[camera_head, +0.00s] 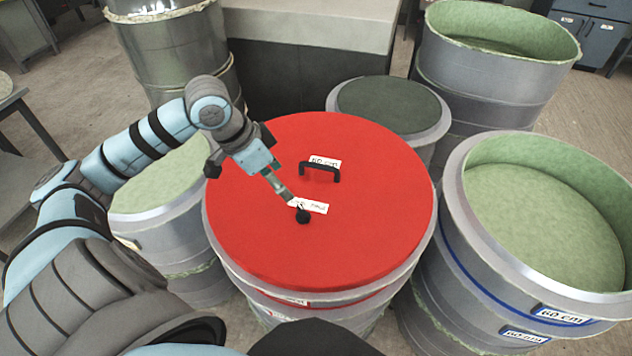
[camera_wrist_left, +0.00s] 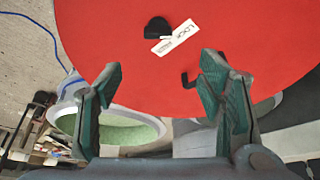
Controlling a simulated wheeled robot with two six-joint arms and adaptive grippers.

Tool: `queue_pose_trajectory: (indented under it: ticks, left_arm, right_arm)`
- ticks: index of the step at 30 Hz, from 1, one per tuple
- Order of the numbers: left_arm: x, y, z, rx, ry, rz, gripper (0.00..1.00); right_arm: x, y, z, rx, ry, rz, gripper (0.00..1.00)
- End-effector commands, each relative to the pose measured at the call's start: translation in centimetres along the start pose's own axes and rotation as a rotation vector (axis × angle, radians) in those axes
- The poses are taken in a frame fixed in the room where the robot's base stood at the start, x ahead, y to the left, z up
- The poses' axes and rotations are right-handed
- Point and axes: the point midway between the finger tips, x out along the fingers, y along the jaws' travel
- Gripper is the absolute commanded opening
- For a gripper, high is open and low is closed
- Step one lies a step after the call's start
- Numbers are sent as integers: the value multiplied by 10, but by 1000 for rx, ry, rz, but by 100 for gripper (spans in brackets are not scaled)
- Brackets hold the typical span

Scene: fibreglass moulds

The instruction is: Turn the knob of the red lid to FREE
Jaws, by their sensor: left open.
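The red lid (camera_head: 260,240) lies on a grey drum in the middle of the head view. Its small black knob (camera_head: 303,216) sits near the front, beside a white label (camera_head: 314,207). In the left wrist view the knob (camera_wrist_left: 157,27) is at the top, and the label (camera_wrist_left: 172,38) shows the word LOCK. Which way the knob points is not clear. My left gripper (camera_wrist_left: 160,72) is open and empty above the lid, its fingers apart and not around the knob. In the head view the left gripper (camera_head: 281,188) reaches down just behind the knob. My right gripper is out of view.
A black handle (camera_head: 320,168) stands up from the lid behind the knob. Drums crowd around: an open green-lined one (camera_head: 478,238) at right, a dark-topped one (camera_head: 428,135) behind, a tall one (camera_head: 465,95) at back right. The lid's right half is clear apart from the handle.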

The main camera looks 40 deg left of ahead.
Motion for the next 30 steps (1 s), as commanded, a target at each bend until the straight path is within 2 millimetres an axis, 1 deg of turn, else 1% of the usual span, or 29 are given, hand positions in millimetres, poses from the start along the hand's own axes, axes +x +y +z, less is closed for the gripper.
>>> queue_pose_trajectory:
  ticks: [2, 5, 8, 12, 15, 18, 23, 30]
  left_arm:
    - [4, 0, 0, -1, 1, 2, 62]
    - [20, 1, -1, -1, 4, 5, 62]
    - [47, 2, -1, -2, 4, 9, 62]
    - [91, 3, 0, -2, 1, 9, 62]
    - [117, 2, 0, -1, 1, 6, 62]
    - [133, 1, 1, -2, 0, 3, 62]
    - [144, 0, 1, -1, -2, 1, 62]
    - [144, 0, 1, 0, -1, 0, 62]
  right_arm:
    - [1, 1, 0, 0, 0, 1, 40]
    - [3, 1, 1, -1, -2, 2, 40]
    - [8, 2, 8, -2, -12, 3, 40]
    - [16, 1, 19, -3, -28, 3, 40]
    - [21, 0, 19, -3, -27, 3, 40]
    - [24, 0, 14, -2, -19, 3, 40]
    - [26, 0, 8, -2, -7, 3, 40]
    - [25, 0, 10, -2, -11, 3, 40]
